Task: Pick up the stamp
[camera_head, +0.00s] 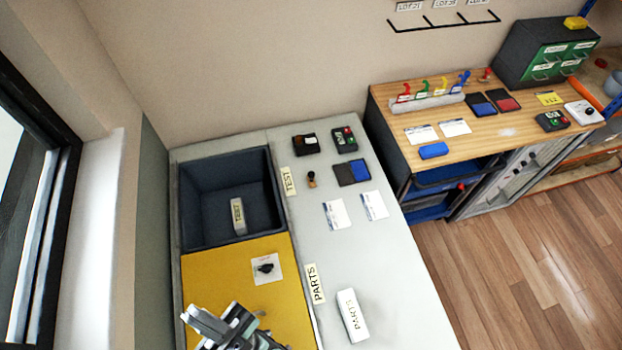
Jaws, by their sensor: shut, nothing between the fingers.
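The stamp (311,180) is a small upright piece with a dark knob on top and a tan base. It stands on the pale grey worktop, just left of the dark and blue ink pad (351,172). My gripper (228,328) shows at the bottom edge over the yellow mat, well below and left of the stamp. It is shut and holds nothing. Part of it is cut off by the frame edge.
A dark bin (185,215) holds a block marked TEST. A white card (273,273) with a black piece lies on the yellow mat (215,265). Two printed cards (337,214) lie below the ink pad.

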